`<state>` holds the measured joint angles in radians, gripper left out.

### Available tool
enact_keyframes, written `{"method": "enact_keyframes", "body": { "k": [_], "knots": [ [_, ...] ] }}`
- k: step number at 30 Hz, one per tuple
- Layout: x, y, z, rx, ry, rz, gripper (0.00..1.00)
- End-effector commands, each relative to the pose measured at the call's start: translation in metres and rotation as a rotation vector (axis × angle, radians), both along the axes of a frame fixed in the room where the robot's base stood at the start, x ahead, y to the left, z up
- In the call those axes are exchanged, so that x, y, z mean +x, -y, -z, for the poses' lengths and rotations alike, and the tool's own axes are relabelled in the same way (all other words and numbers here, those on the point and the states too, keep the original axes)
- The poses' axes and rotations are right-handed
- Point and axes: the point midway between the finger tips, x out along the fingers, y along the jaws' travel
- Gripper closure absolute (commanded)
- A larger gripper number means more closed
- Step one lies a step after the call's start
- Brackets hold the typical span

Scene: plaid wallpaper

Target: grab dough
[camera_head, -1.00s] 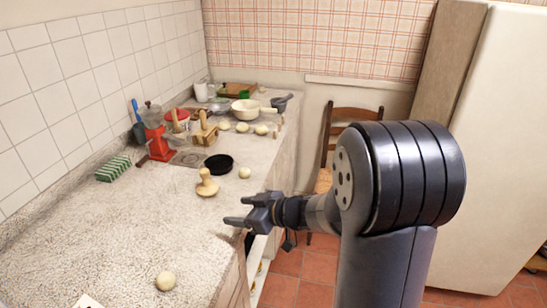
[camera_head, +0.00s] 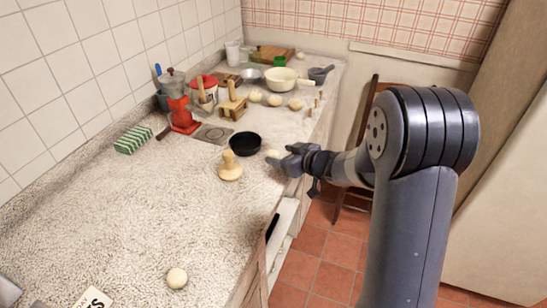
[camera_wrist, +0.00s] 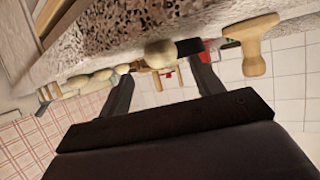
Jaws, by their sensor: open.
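Pale dough balls lie on the speckled counter. One dough ball (camera_head: 272,156) sits beside the black pan, partly hidden by my gripper (camera_head: 288,157). In the wrist view, which is upside down, this dough ball (camera_wrist: 160,52) appears beyond and between the two fingers of my gripper (camera_wrist: 162,78). My gripper is open and empty at the counter's right edge. Another dough ball (camera_head: 177,278) lies alone at the front. Several more, such as this dough ball (camera_head: 275,100), lie farther back near the cream pot.
A wooden stamp (camera_head: 231,167) stands left of the black pan (camera_head: 245,144). A red grinder (camera_head: 182,115), a wooden holder (camera_head: 233,108) and a cream pot (camera_head: 281,80) stand farther back. A chair (camera_head: 366,130) stands right of the counter.

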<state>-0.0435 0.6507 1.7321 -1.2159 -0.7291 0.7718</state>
Motion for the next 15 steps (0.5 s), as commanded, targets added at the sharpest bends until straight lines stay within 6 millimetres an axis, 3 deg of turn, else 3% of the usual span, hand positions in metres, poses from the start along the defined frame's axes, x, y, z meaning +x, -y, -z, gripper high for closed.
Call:
{"method": "enact_keyframes", "body": {
  "k": [6,15],
  "knots": [
    [0.019,-0.025,0.013,0.0,-0.002,-0.001,0.37],
    [0.025,-0.03,0.016,0.0,-0.001,0.0,0.37]
  ]
}}
